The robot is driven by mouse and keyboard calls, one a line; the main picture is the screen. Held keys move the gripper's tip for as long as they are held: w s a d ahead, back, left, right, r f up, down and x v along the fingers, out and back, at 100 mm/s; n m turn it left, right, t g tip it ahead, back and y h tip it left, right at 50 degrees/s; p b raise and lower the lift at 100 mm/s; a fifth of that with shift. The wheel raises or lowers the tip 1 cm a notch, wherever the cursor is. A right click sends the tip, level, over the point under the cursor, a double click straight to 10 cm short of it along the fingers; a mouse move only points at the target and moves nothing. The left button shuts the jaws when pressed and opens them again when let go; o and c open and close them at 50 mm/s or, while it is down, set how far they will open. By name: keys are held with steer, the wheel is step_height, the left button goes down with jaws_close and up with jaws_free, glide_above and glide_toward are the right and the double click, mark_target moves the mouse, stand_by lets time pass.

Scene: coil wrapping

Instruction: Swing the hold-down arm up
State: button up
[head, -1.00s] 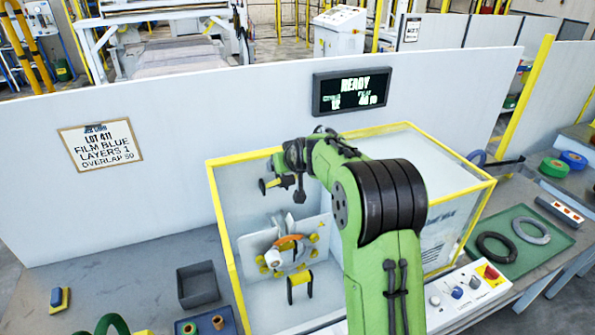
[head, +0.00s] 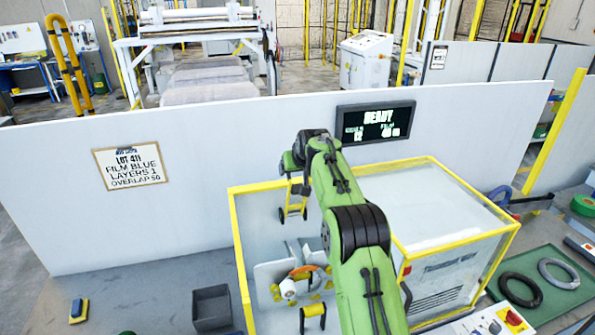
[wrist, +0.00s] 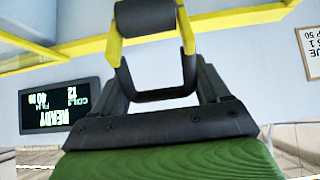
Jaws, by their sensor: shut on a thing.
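The hold-down arm (head: 293,208) is a yellow fork with black ends. In the head view it hangs below my gripper (head: 298,185), inside the yellow-framed wrapping station. In the wrist view, the yellow fork (wrist: 187,30) carries a black roller (wrist: 145,18). My gripper (wrist: 160,95) has its black fingers on either side of a black loop at the fork's end, and is shut on it. Below the arm in the head view, the orange and white ring part (head: 303,272) sits among yellow rollers. My arm hides part of this mechanism.
The yellow frame (head: 240,250) surrounds the station, with a grey-white cabinet (head: 440,270) on its right. The display (head: 375,122) reads READY. A grey bin (head: 211,307) stands at left. A green tray (head: 560,312) with dark and grey rings lies at right. A yellow bar crosses the wrist view.

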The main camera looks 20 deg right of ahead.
steer(key=shift+d+f, duration=0.1)
steer(key=shift+f, duration=0.25)
steer(key=o, duration=1.1)
steer(key=shift+o, duration=0.4)
steer(key=shift+w+d+f, duration=0.1)
steer(key=shift+w, duration=0.4)
steer(key=b+v, duration=0.3)
steer(key=v, duration=1.2)
steer(key=shift+r, duration=0.3)
steer(key=shift+s, duration=0.15)
